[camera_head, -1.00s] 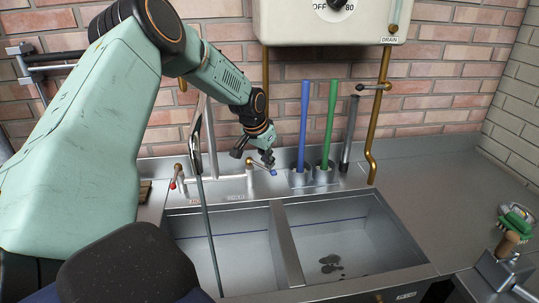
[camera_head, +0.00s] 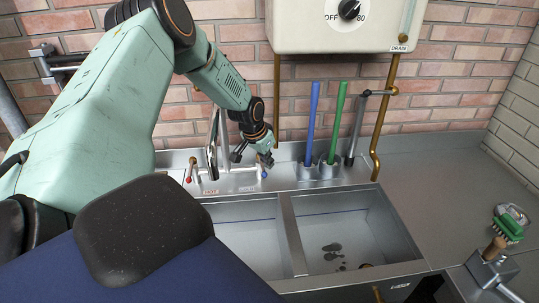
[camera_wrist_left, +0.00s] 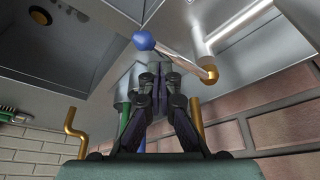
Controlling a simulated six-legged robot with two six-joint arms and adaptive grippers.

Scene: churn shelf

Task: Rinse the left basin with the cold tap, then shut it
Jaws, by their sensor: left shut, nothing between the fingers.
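The cold tap's blue-tipped handle (camera_head: 264,174) is on the sink's back ledge; its blue knob (camera_wrist_left: 144,41) shows large in the left wrist view. My left gripper (camera_head: 266,159) is shut and empty just behind and above the knob; I cannot tell whether it touches. The tall spout (camera_head: 212,155) stands left of it, and no stream shows below it. The left basin (camera_head: 252,238) is partly covered at its lower left in the head view. The red-tipped hot tap (camera_head: 189,180) is further left. My right gripper is not in view.
Blue (camera_head: 312,125) and green (camera_head: 337,128) handles stand in holders right of the cold tap. A brass pipe (camera_head: 378,130) rises behind the right basin (camera_head: 350,225), which has dark patches on its floor. A green brush (camera_head: 509,226) is at far right.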

